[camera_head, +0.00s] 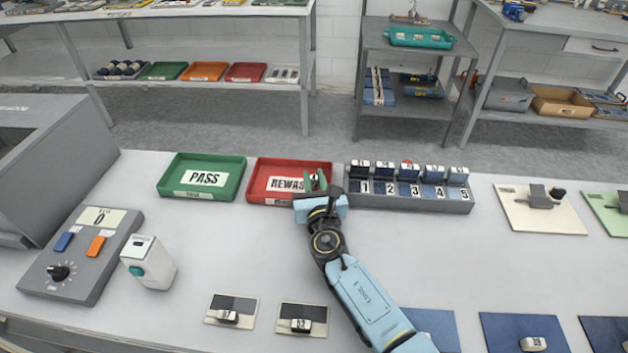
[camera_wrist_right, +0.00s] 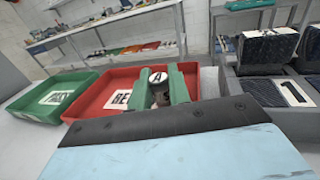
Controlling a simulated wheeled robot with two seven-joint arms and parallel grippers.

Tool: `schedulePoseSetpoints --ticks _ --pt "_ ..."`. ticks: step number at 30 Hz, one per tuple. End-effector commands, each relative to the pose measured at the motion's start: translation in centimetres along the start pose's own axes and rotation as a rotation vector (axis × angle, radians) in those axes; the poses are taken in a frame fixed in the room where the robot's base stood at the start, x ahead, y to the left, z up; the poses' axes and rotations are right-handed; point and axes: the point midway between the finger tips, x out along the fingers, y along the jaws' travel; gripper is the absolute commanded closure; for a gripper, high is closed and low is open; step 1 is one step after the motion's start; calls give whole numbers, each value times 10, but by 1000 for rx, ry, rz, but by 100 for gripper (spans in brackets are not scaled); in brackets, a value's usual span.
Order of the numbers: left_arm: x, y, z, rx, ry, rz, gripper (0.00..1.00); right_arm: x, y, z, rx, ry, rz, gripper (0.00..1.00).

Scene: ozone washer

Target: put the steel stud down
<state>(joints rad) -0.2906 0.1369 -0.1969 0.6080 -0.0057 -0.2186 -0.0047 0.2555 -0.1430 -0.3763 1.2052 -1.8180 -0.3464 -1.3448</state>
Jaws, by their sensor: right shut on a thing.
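My right gripper (camera_head: 317,183) is over the right part of the red REWASH tray (camera_head: 262,172), beside the numbered rack. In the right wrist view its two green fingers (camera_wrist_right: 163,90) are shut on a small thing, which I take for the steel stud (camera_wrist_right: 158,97). It is mostly hidden by the fingers, and a white tag marked "A" (camera_wrist_right: 157,77) shows at its top. I cannot tell whether it touches the tray floor. The red tray also shows in the right wrist view (camera_wrist_right: 95,100). My left gripper is not in view.
A green PASS tray (camera_head: 168,178) is left of the red one. A grey rack (camera_head: 400,203) with slots 1 to 5 holds dark blocks close on the right. A grey control box (camera_head: 75,275) and white bottle-like block (camera_head: 150,265) stand at left. The bench middle is clear.

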Motion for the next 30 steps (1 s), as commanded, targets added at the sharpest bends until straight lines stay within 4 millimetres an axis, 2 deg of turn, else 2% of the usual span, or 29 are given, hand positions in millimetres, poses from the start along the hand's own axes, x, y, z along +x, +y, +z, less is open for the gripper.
schedulePoseSetpoints --ticks 3,4,8,20,23,30 --pt "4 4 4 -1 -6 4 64 0 0 -4 0 -1 0 100" --pt "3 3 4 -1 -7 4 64 0 0 -3 0 0 0 77" --pt "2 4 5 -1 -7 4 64 0 0 -3 0 0 0 60" --pt "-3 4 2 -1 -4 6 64 -1 0 2 0 1 0 60" --pt "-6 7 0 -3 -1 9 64 -15 0 0 -1 3 0 60" --pt "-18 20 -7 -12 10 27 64 -65 0 1 -1 4 1 60"
